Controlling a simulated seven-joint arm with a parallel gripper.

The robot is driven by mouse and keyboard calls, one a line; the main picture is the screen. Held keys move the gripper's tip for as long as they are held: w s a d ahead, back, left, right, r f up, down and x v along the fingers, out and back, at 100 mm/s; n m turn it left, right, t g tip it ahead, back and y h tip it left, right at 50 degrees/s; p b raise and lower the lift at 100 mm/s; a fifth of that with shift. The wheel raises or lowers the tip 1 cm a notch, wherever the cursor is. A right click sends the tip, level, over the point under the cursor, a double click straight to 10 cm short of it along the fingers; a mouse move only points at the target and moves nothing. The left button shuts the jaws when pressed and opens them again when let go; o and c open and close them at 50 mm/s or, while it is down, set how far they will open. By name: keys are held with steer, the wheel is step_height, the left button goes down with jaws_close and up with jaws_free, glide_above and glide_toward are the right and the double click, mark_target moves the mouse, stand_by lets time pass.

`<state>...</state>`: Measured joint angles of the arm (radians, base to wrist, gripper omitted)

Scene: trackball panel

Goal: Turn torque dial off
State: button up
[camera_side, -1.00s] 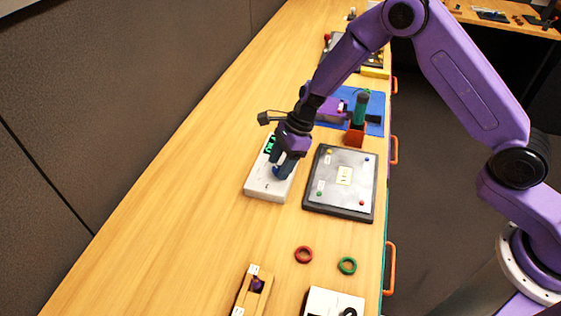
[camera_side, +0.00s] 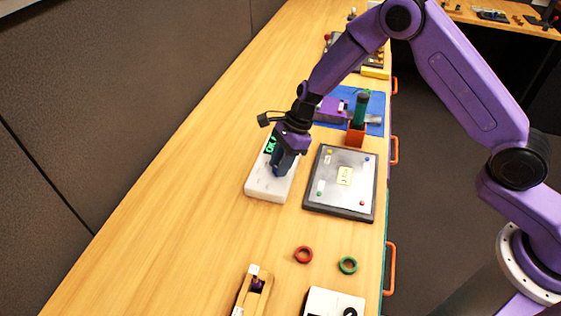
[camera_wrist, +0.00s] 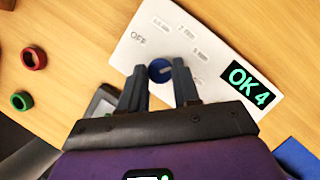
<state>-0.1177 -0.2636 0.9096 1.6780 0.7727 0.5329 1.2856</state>
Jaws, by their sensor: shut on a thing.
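The white torque panel (camera_side: 262,183) lies on the bench under my gripper (camera_side: 282,168), and fills much of the wrist view (camera_wrist: 200,30). A round blue dial (camera_wrist: 159,71) sits on it between my two fingertips (camera_wrist: 160,66), which are closed on its sides. Small labels ring the dial; "OFF" (camera_wrist: 138,38) stands up and left of it, and others are too small to read surely. A faint pale mark on the dial is not clear enough to give its setting. The black display (camera_wrist: 249,86) reads "OK 4" in green. The side view hides the dial behind my gripper.
A grey board in a dark frame (camera_side: 325,199) lies close to the panel's right. A red ring (camera_side: 303,255) and a green ring (camera_side: 347,266) lie nearer the camera. A blue mat (camera_side: 374,127) lies behind the board. The wood left of the panel is clear.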

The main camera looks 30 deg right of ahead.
steer(key=n, duration=0.2)
steer(key=n+g, duration=0.1)
steer(key=n, duration=0.1)
steer(key=n+g, duration=0.1)
steer(key=n, duration=0.1)
steer(key=shift+w, duration=0.25)
steer(key=n+g+h, duration=0.1)
steer(key=n, duration=0.1)
steer(key=n+h, duration=0.1)
steer(key=n, duration=0.2)
steer(key=shift+w+a+n+g, duration=0.15)
steer(key=shift+n+g, duration=0.15)
steer(key=shift+g, duration=0.1)
steer(key=n+h, duration=0.1)
steer(key=n, duration=0.1)
steer(key=n+h, duration=0.1)
steer(key=n, duration=0.2)
steer(key=shift+a+g, duration=0.2)
steer(key=shift+g, duration=0.2)
steer(key=n+h, duration=0.1)
steer(key=n, duration=0.2)
steer(key=n+h, duration=0.1)
steer(key=n, duration=0.1)
steer(key=shift+a+n+t, duration=0.2)
steer(key=shift+n+t, duration=0.1)
steer(key=shift+n, duration=0.1)
steer(key=o, duration=1)
steer(key=shift+o, duration=0.2)
